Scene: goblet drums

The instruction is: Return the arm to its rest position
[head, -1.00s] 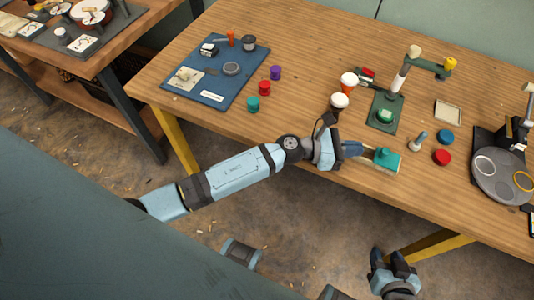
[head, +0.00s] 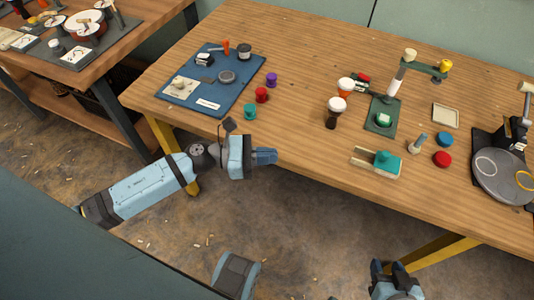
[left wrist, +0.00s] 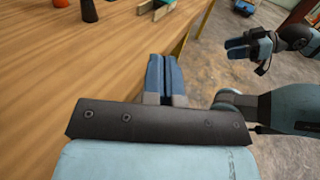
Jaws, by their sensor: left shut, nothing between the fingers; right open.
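My left gripper (head: 265,156) is in the head view, off the front edge of the table, with its fingers together and nothing between them. The left wrist view shows the same shut blue fingers (left wrist: 165,76) beside the table edge. My right gripper (head: 388,267) is low at the bottom of the head view, clear of the table, open and empty. It also shows in the left wrist view (left wrist: 236,47). A goblet drum with a white top and dark foot (head: 335,110) stands upright on the table, apart from both grippers.
The wooden table (head: 300,60) holds a blue mat (head: 216,95), purple, red and teal pieces near its front, a teal-topped block (head: 383,163), a green press stand (head: 382,117) and a grey turntable (head: 498,177). Open floor lies before the table.

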